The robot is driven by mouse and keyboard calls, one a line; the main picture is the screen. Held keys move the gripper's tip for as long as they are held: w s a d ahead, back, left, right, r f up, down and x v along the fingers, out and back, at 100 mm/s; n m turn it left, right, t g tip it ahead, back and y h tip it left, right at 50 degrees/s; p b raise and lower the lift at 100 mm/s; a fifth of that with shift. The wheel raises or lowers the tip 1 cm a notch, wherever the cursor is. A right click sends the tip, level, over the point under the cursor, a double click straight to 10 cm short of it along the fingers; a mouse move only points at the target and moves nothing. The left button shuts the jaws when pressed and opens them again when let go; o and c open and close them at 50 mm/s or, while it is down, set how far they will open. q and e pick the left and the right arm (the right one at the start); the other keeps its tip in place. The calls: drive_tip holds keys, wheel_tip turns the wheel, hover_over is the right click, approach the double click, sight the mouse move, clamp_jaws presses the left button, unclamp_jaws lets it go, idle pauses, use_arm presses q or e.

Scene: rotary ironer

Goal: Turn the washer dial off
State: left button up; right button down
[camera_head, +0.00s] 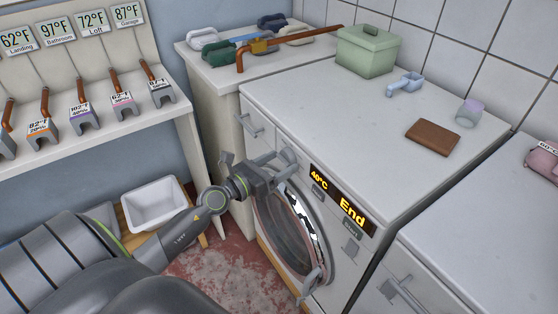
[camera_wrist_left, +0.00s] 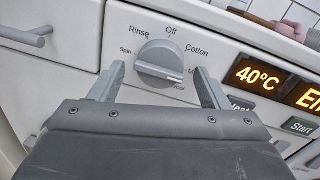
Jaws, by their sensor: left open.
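The washer (camera_head: 330,150) is a white front-loader with a round door and a lit display (camera_head: 342,200) reading "40°C" and "End". In the left wrist view its grey dial (camera_wrist_left: 161,60) is ringed by labels, with Off at the top, Rinse and Spin to the left and Cotton to the right. The dial's pale mark points to the lower right, near partly hidden labels. My left gripper (camera_wrist_left: 160,73) is open, with one finger on each side of the dial; contact is unclear. In the head view the left gripper (camera_head: 283,168) hides the dial. The right gripper is not in view.
A green box (camera_head: 367,50), blue scoop (camera_head: 405,84), cup (camera_head: 470,112) and brown wallet (camera_head: 432,137) lie on the washer top. A Start button (camera_wrist_left: 298,126) sits below the display. A shelf of levers (camera_head: 82,117) and a white bin (camera_head: 155,204) stand left.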

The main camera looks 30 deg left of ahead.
use_arm(q)
drive_tip(key=shift+w, duration=0.15)
drive_tip(key=c, duration=0.9)
drive_tip(key=shift+r+n+p, duration=0.2)
drive_tip(key=shift+n+p, duration=0.6)
drive_tip(key=shift+p, duration=0.25)
drive_tip(key=n+p, duration=0.2)
drive_tip(key=p, duration=0.1)
drive_tip(key=n+p, duration=0.2)
drive_tip(key=n, duration=0.1)
drive_tip(key=n+g+p, duration=0.1)
drive_tip(key=n+p, duration=0.2)
drive_tip(key=shift+r+p, duration=0.25)
drive_tip(key=shift+p, duration=0.1)
drive_tip(key=n+p, duration=0.3)
drive_tip(key=n, duration=0.1)
drive_tip(key=shift+g+h+p, duration=0.3)
drive_tip(key=shift+h, duration=0.1)
drive_tip(key=shift+w+n+p, duration=0.1)
drive_tip(key=shift+n+p, duration=0.85)
drive_tip(key=shift+n, duration=0.45)
